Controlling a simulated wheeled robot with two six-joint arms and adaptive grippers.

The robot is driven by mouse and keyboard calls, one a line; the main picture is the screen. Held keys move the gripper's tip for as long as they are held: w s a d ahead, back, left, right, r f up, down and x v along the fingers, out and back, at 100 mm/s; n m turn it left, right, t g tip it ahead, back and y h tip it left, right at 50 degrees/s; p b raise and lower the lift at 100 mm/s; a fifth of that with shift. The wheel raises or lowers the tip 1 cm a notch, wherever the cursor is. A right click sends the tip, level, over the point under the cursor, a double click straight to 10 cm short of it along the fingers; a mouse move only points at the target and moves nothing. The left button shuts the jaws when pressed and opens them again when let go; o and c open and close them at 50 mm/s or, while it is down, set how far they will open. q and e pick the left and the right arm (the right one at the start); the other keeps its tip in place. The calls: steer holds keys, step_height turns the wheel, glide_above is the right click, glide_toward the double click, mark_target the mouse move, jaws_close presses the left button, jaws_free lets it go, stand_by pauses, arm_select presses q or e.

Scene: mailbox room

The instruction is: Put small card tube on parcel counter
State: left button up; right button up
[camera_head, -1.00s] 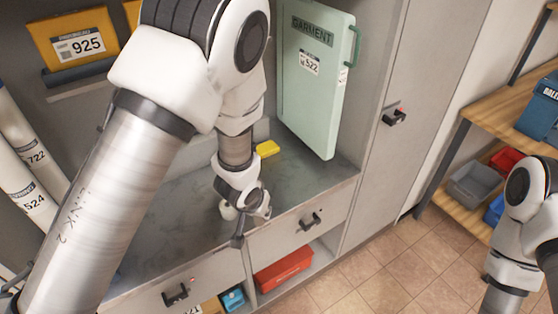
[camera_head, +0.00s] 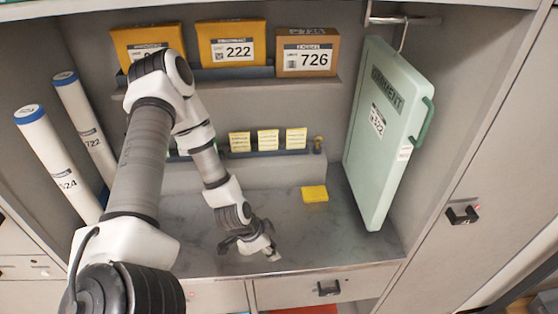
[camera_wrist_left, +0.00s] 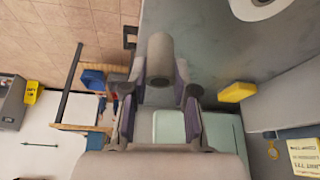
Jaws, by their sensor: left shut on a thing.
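My left gripper (camera_head: 262,250) is low at the front part of the grey marbled counter (camera_head: 325,238) in the head view. In the left wrist view my left gripper (camera_wrist_left: 160,100) is shut on a plain grey-beige cylinder, the small card tube (camera_wrist_left: 160,58), which sits between its two fingers. The tube is mostly hidden by the gripper in the head view. I cannot tell whether it touches the counter (camera_wrist_left: 195,45). My right gripper is in neither current view.
A yellow block (camera_head: 315,194) lies on the counter. A pale green garment case (camera_head: 385,130) hangs at the right. Long white tubes (camera_head: 55,155) lean at the left. Yellow parcels (camera_head: 232,45) line the shelf above. A drawer (camera_head: 325,287) is below the counter.

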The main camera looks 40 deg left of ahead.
arm_select(q)
steer(key=w+b, duration=0.2)
steer(key=w, duration=0.2)
steer(key=w+d+f+b, duration=0.1)
steer(key=w+b, duration=0.2)
steer(key=w, duration=0.2)
steer(key=w+d+f+b, duration=0.1)
steer(key=w+b, duration=0.1)
steer(key=w, duration=0.3)
steer(key=shift+f, duration=0.1)
steer(key=w+b, duration=0.1)
steer(key=b, duration=0.6)
steer(key=shift+w+f, duration=0.2)
steer(key=shift+r+b, duration=0.25)
steer(key=shift+b, duration=0.1)
steer(key=shift+w+b, duration=0.15)
steer(key=shift+b, duration=0.2)
steer(key=b, duration=0.4)
steer(key=shift+w+d+f, duration=0.15)
steer(key=shift+d+f, duration=0.1)
step_height(320, 180, down, 2)
steer(key=shift+f+b, duration=0.25)
steer(key=shift+b, duration=0.2)
